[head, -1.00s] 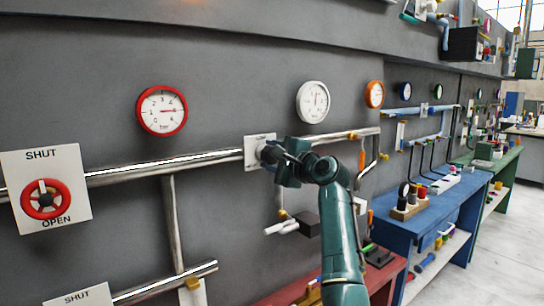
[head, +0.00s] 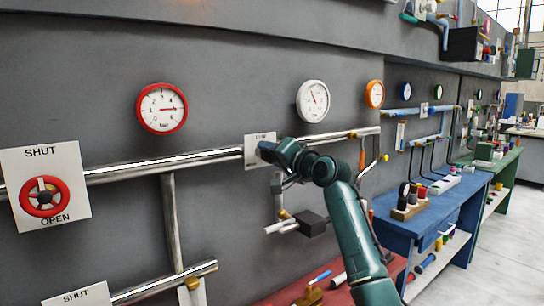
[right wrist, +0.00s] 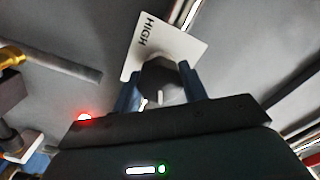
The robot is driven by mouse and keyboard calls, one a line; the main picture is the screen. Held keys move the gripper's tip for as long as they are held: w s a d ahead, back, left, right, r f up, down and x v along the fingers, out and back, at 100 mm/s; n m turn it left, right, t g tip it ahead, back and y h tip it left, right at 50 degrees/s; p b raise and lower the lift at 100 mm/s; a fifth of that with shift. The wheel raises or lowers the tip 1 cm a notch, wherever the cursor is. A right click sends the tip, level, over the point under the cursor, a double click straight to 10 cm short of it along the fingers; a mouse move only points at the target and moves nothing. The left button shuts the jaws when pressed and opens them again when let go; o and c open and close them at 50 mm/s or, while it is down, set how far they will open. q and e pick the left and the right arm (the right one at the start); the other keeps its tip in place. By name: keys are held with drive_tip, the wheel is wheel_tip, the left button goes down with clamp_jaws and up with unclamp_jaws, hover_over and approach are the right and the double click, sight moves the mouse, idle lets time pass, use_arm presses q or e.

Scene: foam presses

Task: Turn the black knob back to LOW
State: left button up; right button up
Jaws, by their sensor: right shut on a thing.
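The black knob (right wrist: 163,79) is between the two blue fingers of my right gripper (right wrist: 160,88) in the right wrist view. The gripper is shut on it, and a short white mark shows on the knob's face. The knob sits on a white plate (right wrist: 184,46), where the word HIGH is readable. In the head view the plate (head: 251,161) is on the wall pipe with LOW at its top. There my right gripper (head: 266,152) covers the knob. My left gripper is in neither view.
A white gauge (head: 313,101) hangs above the plate, its needle pointing up-left. A red gauge (head: 162,109) and a red SHUT/OPEN wheel (head: 45,197) are to the left. A dark block (head: 312,224) and a red bench (head: 266,296) are below. Blue and green benches stand right.

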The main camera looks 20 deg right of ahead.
drive_tip(key=n, duration=0.6)
drive_tip(key=shift+f, duration=0.1)
drive_tip(key=n, duration=0.6)
drive_tip(key=shift+n+p, duration=0.3)
idle(0.3)
drive_tip(key=o, duration=1)
drive_tip(key=b+v, duration=0.3)
drive_tip(key=v, duration=1)
drive_tip(key=shift+b, duration=0.35)
drive_tip(key=shift+s, duration=0.1)
